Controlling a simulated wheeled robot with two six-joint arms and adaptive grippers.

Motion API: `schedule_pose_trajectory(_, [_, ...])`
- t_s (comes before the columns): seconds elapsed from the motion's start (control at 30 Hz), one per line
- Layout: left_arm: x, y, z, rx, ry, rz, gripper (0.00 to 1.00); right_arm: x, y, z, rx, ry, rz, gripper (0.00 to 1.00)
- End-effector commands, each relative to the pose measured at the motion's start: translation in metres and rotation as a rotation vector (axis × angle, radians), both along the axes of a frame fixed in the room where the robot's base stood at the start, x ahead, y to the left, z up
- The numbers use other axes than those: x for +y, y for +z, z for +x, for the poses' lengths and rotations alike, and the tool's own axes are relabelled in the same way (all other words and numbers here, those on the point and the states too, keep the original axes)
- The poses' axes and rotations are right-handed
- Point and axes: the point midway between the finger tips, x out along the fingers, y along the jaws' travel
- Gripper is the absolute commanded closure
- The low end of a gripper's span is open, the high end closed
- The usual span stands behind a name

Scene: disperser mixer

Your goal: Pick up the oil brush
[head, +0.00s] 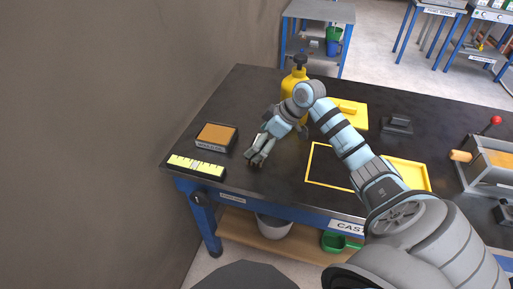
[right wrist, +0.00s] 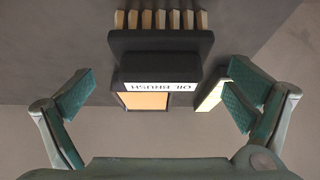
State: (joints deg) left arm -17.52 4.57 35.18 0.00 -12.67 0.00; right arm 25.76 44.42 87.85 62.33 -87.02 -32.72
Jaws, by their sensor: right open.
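In the right wrist view, a dark block (right wrist: 160,68) bears the upside-down label OIL BRUSH. My left gripper is not in view.
A yellow marked strip (head: 196,167) lies in front of the block near the table's left edge. A yellow pump bottle (head: 294,78) stands behind my right arm. The tabletop between the block and bottle is clear.

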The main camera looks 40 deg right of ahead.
Motion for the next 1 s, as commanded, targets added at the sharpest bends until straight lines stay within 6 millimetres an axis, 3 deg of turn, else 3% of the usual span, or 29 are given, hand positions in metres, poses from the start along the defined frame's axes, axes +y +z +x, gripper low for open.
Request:
schedule_pose_trajectory(0.2, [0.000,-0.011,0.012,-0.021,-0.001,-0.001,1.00,0.014,-0.033,0.020,0.001,0.002,0.003,0.02])
schedule_pose_trajectory(0.43, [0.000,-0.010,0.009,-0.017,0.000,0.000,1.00,0.014,-0.033,0.021,0.000,0.003,-0.001,0.03])
schedule_pose_trajectory(0.8, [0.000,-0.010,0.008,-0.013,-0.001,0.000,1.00,0.014,-0.033,0.021,0.000,0.002,0.000,0.60])
schedule_pose_trajectory(1.0, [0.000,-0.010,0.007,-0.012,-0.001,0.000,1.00,0.014,-0.032,0.021,0.000,0.002,0.000,0.60])
